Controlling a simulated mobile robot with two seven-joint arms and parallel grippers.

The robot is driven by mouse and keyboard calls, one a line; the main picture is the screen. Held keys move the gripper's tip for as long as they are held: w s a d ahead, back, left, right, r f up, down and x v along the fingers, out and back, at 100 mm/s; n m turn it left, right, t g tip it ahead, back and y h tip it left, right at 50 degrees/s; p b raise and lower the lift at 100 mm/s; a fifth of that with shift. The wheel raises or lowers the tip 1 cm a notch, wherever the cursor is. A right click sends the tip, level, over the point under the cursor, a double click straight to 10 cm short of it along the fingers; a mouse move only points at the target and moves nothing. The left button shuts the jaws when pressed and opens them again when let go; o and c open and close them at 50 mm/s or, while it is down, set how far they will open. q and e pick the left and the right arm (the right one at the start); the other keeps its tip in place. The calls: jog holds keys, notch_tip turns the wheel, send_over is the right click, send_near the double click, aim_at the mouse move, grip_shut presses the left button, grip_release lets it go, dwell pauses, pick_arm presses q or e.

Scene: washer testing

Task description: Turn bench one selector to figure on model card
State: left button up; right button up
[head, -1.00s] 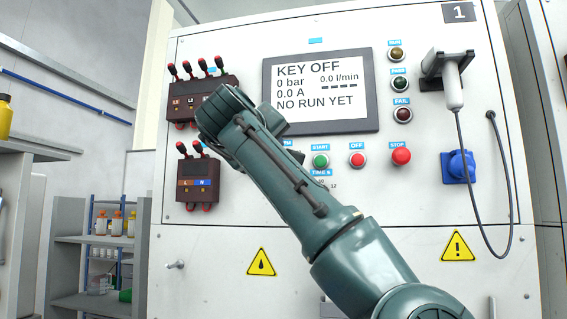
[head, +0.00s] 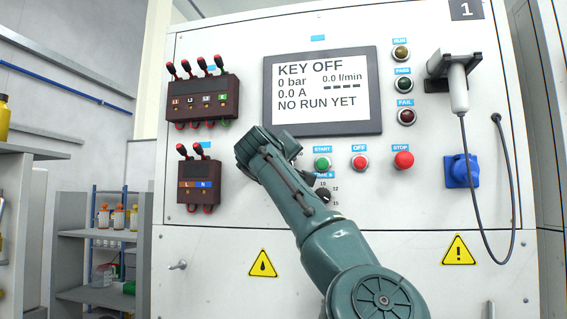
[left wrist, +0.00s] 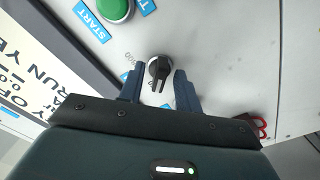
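The bench one panel shows number 1 (head: 461,11) at its top right. In the left wrist view a black round selector knob (left wrist: 158,70) with a pale pointer line sits between my two blue fingertips, with a gap visible beside it. In the head view my left gripper (head: 258,146) covers this knob, left of the START button. Another black selector (head: 323,194), for time, shows below START. No model card is visible. My right gripper is out of view.
The display (head: 322,90) reads KEY OFF and NO RUN YET. The green START button (head: 322,163), red OFF button (head: 359,162) and red STOP button (head: 403,160) line up beneath it. Terminal blocks (head: 200,181) with red clips are left of my gripper. A cable hangs at right.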

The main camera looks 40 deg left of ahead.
pick_arm(q)
jog(key=shift+c, duration=0.3)
grip_shut()
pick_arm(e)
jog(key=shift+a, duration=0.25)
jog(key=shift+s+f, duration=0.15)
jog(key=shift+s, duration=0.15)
pick_arm(q)
jog(key=shift+m+b, duration=1.25)
jog(key=shift+m, duration=7.65)
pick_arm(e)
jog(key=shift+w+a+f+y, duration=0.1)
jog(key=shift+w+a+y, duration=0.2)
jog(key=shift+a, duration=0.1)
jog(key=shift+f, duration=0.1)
